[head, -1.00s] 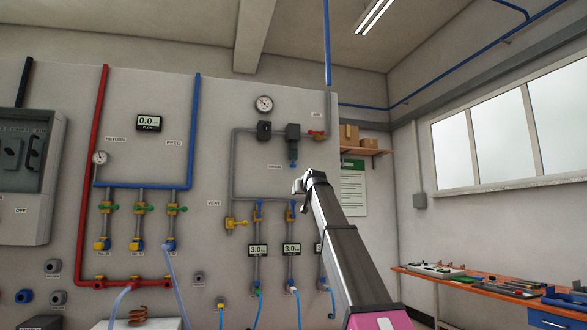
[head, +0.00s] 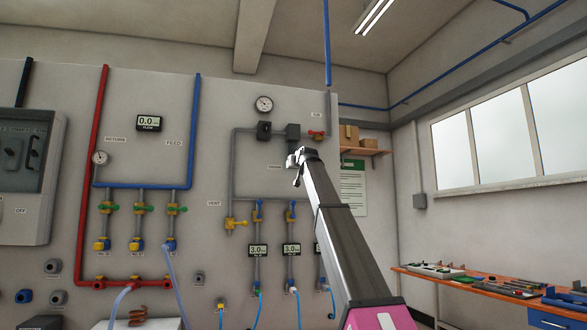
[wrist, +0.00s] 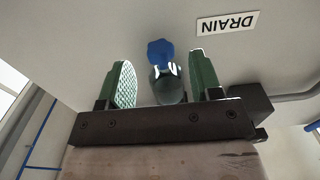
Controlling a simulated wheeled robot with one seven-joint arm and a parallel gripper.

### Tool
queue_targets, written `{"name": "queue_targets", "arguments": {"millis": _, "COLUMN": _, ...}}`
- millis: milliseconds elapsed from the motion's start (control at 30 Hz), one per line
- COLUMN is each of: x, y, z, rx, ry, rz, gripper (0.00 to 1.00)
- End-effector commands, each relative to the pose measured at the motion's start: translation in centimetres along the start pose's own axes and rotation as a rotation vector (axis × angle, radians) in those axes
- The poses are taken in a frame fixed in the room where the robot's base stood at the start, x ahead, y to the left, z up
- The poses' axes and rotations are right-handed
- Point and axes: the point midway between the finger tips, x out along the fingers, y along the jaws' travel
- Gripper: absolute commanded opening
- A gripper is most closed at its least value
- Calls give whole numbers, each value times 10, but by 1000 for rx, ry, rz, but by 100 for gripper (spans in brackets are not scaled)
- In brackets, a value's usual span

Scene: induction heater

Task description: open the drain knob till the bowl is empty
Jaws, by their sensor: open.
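The blue drain knob (wrist: 160,52) shows in the wrist view, just past the fingertips and between them from this angle. The clear bowl (wrist: 167,86) adjoins it, nearer the camera and between my two green finger pads. The bowl looks tinted; I cannot tell its liquid level. My gripper (wrist: 160,72) is open, with a visible gap on each side of the bowl. In the head view my gripper (head: 296,160) is in front of the grey filter unit (head: 293,131) and hides the bowl and knob.
An upside-down DRAIN label (wrist: 227,23) is on the wall in the wrist view. A grey pipe (head: 262,197) runs below my gripper in the head view. A red valve handle (head: 317,134) is to the right, and a pressure gauge (head: 264,104) is at upper left.

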Motion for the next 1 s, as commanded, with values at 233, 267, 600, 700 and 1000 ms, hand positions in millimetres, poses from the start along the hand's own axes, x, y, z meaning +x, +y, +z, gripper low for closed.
{"name": "queue_targets", "arguments": {"millis": 233, "x": 32, "y": 0, "z": 0, "rx": 0, "ry": 0, "rz": 0, "gripper": 59}}
{"name": "queue_targets", "arguments": {"millis": 267, "x": 33, "y": 0, "z": 0, "rx": 0, "ry": 0, "rz": 0, "gripper": 59}}
{"name": "queue_targets", "arguments": {"millis": 600, "x": 33, "y": 0, "z": 1, "rx": 0, "ry": 0, "rz": 0, "gripper": 33}}
{"name": "queue_targets", "arguments": {"millis": 700, "x": 33, "y": 0, "z": 0, "rx": 0, "ry": 0, "rz": 0, "gripper": 10}}
{"name": "queue_targets", "arguments": {"millis": 1000, "x": 33, "y": 0, "z": 0, "rx": 1, "ry": 0, "rz": -20, "gripper": 10}}
